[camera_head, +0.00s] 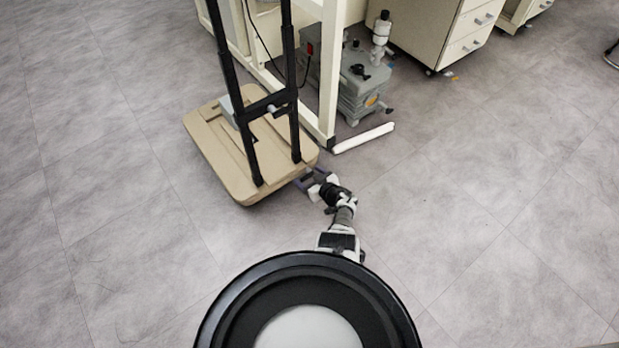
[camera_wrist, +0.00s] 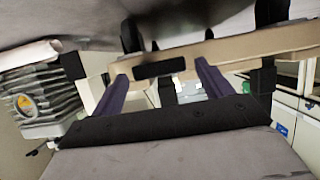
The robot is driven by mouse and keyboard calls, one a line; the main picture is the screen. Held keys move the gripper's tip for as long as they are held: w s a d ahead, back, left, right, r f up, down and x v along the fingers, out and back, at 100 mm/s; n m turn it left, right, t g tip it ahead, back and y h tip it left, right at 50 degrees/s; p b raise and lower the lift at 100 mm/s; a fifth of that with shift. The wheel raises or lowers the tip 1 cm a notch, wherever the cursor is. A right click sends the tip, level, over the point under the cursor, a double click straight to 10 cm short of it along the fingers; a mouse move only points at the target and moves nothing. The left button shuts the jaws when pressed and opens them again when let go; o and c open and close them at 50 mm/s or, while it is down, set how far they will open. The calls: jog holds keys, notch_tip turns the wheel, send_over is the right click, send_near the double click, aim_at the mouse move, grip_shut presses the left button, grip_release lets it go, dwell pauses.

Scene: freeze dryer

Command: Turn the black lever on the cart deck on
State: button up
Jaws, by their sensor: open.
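The cart's tan deck (camera_head: 205,135) lies on the floor at left centre in the head view, with two black handle posts rising from it. My gripper (camera_head: 309,177) is low at the deck's near right edge, its purple fingers open and empty. In the wrist view the deck edge (camera_wrist: 250,45) crosses the upper part, with floor above it. A short black bar, apparently the lever (camera_wrist: 160,69), sits on that edge. It appears between the fingertips of my gripper (camera_wrist: 163,77). Whether they touch it cannot be told. In the head view I cannot make the lever out.
A grey pump (camera_head: 362,88) stands behind a cream frame leg (camera_head: 330,90), right of the cart. A white tube (camera_head: 363,138) lies on the floor there. A drawer cabinet (camera_head: 425,30) stands farther back. Floor to the right and left is clear.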

jog(key=c, duration=1)
jog(key=m+b, duration=0.1)
jog(key=m+y+b, duration=0.1)
jog(key=m+g+y+b, duration=0.1)
jog(key=shift+w+d+r+m+b, duration=0.1)
jog(key=shift+w+d+m+b, duration=0.2)
jog(key=shift+d+m, duration=0.1)
jog(key=m+y+b, duration=0.2)
jog(key=b, duration=0.1)
jog(key=shift+w+d+r+m+g, duration=0.15)
jog(key=shift+d+m+g, duration=0.15)
jog(key=shift+g, duration=0.1)
jog(key=shift+r+m+b, duration=0.1)
jog(key=shift+m+b, duration=0.3)
jog(key=shift+b, duration=0.2)
jog(key=shift+r+y, duration=0.1)
jog(key=shift+y, duration=0.2)
jog(key=o, duration=1)
